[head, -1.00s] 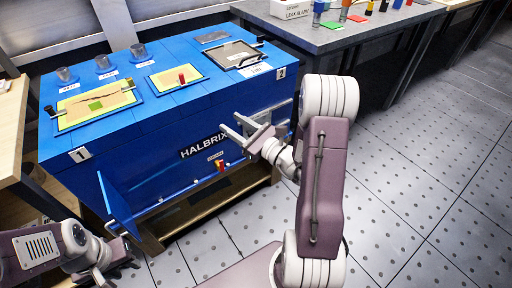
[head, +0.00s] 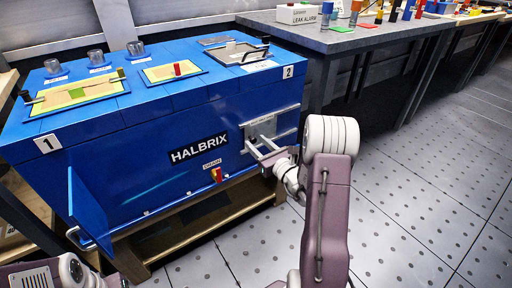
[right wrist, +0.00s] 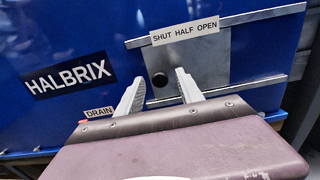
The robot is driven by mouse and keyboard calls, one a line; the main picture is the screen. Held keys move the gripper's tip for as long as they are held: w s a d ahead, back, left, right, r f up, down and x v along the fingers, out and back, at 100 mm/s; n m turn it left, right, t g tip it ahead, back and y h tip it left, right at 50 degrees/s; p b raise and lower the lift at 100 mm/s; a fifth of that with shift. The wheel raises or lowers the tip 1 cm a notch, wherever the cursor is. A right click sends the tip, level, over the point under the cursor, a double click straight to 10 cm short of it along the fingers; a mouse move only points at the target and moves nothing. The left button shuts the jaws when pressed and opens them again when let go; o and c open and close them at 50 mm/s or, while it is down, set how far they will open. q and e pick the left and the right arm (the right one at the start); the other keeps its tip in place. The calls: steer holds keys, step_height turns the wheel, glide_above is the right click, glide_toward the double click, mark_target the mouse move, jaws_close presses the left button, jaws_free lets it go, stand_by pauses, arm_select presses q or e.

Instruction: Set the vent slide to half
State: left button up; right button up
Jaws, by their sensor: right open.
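The vent slide (right wrist: 205,62) is a grey metal plate between two pale rails on the blue housing's front. It also shows in the head view (head: 265,127). Its dark round knob (right wrist: 159,80) sits below the word SHUT on the label (right wrist: 185,32) reading SHUT HALF OPEN. My right gripper (right wrist: 159,91) is open, with one finger on each side of the knob in the picture; I cannot tell whether they touch it. In the head view the right gripper (head: 255,145) is close to the slide. My left gripper (head: 116,281) is mostly cut off at the bottom left.
The blue HALBRIX housing (head: 130,150) has panels and several grey caps on top. A red and yellow drain valve (head: 216,174) is on its front, left of the slide. A blue flap (head: 90,210) stands out at the left end. Free floor (head: 400,210) lies right.

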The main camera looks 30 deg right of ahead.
steer(key=shift+w, duration=0.55)
jaws_close()
stand_by(1.0)
